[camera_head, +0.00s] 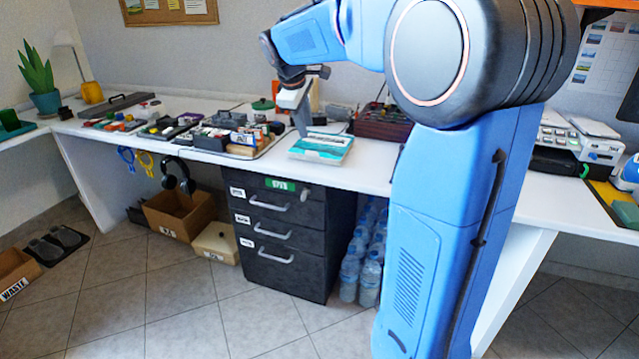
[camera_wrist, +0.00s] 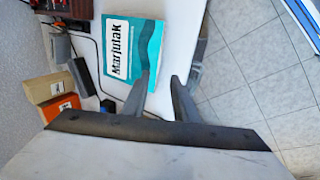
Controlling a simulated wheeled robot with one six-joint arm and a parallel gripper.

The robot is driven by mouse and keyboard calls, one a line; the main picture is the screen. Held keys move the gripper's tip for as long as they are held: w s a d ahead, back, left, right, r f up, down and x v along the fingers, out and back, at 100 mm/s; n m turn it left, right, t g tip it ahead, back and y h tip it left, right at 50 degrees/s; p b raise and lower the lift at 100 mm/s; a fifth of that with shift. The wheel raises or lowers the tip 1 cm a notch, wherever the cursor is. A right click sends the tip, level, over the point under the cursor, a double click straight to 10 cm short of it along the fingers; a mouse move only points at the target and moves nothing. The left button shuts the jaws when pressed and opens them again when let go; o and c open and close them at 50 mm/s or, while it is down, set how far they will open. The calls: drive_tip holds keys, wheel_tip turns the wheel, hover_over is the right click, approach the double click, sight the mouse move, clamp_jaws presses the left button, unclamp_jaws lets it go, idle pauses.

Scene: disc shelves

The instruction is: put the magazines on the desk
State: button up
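A teal and white magazine (camera_head: 321,147) with the title "Marjutak" lies flat on the white desk (camera_head: 370,178), near its front edge above the drawers. I cannot tell whether it is one magazine or a small stack. It also shows in the wrist view (camera_wrist: 126,52), at the upper middle. My gripper (camera_head: 303,132) points down at the magazine's left back side in the head view. In the wrist view my gripper (camera_wrist: 162,76) is open, one finger over the magazine's edge and the other beside it. Nothing shows held between the fingers. I cannot tell whether they touch the magazine.
Small boxes and a tray of items (camera_head: 245,143) stand left of the magazine. A dark red box (camera_head: 383,122) stands behind it to the right. A black drawer unit (camera_head: 272,232) and water bottles (camera_head: 368,275) are under the desk. Cables run near the magazine.

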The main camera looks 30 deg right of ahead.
drive_tip(key=s+a+f+m+y, duration=0.1)
drive_tip(key=s+a+f, duration=0.3)
drive_tip(key=s, duration=0.8)
drive_tip(key=s+a+f+m+t+y, duration=0.1)
drive_tip(key=s+a+f+m, duration=0.3)
drive_tip(key=s, duration=0.8)
drive_tip(key=s+a+f+m+y, duration=0.2)
drive_tip(key=s+a+f, duration=0.4)
drive_tip(key=s, duration=0.6)
drive_tip(key=shift+s+a+m+t, duration=0.2)
drive_tip(key=shift+s+m+t, duration=0.1)
drive_tip(key=shift+t, duration=0.1)
